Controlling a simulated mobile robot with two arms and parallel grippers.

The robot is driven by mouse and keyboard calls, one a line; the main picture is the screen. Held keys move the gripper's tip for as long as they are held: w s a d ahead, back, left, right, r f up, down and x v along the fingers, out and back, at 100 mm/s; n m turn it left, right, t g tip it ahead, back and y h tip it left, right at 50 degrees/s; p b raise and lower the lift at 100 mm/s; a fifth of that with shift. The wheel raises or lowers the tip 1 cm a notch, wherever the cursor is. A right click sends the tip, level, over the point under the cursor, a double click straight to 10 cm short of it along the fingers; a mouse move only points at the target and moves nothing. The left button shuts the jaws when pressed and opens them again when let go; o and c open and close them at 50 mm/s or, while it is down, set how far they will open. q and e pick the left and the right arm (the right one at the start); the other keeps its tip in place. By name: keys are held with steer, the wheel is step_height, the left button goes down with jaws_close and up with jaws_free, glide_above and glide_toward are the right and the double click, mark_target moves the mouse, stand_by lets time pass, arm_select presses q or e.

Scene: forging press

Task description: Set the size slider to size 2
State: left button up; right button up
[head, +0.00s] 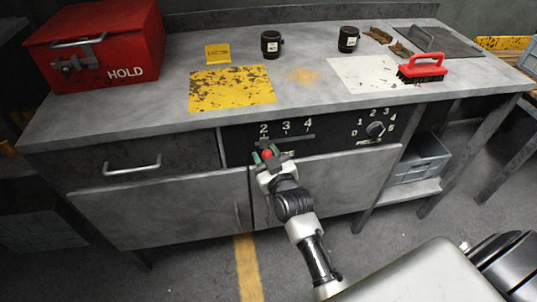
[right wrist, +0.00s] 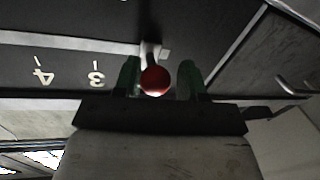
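The size slider's red knob (head: 267,154) is on the dark panel (head: 240,148) in the bench front, just below the number 2 in the head view. My right gripper (head: 268,153) is around the knob. Its green fingers (right wrist: 159,78) stand on both sides of the knob, with a narrow gap on the right; it looks open. My left gripper is not in view.
On the bench stand a red HOLD box (head: 120,45), two black cups, a red brush (head: 424,67) and a yellow plate (head: 230,88). The floor in front is clear.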

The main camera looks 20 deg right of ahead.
steer(key=shift+o, duration=1.4)
steer(key=shift+w+a, duration=0.1)
steer(key=shift+a, duration=0.05)
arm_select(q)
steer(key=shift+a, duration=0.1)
arm_select(e)
steer(key=shift+s, duration=0.55)
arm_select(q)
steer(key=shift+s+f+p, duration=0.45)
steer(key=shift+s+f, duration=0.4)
arm_select(e)
steer(key=s, duration=0.9)
steer(key=shift+s+a, duration=0.15)
steer(key=shift+s, duration=0.25)
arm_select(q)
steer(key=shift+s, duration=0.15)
